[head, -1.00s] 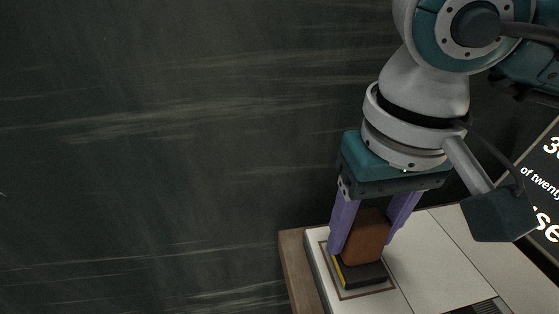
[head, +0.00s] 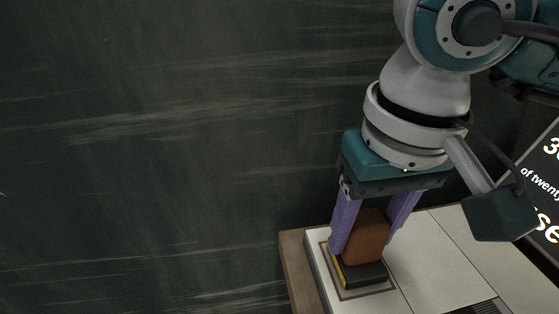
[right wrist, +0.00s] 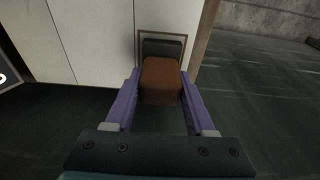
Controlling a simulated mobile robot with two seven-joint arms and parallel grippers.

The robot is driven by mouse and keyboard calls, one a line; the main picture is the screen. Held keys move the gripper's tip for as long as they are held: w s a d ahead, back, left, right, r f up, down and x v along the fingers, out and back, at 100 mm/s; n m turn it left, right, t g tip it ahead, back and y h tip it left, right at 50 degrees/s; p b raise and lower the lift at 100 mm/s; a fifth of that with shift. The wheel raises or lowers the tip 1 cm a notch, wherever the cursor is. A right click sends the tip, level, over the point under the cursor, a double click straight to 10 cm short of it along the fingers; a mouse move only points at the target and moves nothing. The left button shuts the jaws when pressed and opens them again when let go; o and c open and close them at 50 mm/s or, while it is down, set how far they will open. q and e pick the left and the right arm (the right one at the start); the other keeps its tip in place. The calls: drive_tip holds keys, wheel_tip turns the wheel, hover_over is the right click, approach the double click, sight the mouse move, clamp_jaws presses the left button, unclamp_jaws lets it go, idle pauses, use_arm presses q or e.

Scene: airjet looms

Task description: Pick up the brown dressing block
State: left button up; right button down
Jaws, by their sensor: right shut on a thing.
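The brown dressing block (head: 367,240) stands upright between the purple fingers of my right gripper (head: 366,238), which is shut on it. In the head view its lower end is at a dark block with a yellow edge (head: 365,274); I cannot tell whether the two touch. In the right wrist view the brown block (right wrist: 160,80) sits between the fingertips (right wrist: 160,84), in front of the dark block (right wrist: 162,48). My left gripper is not in view.
The dark block lies inside a brown outlined frame (head: 370,294) on a white panelled top (head: 440,250) with a wooden edge (head: 297,270). A dark sign with white lettering (head: 540,190) stands at the right. Dark floor (head: 150,180) fills the left.

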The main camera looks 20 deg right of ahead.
sight(367, 217)
wheel_tip(367, 217, up, 20)
drive_tip(key=p, duration=1.2)
drive_tip(key=shift+p, duration=0.3)
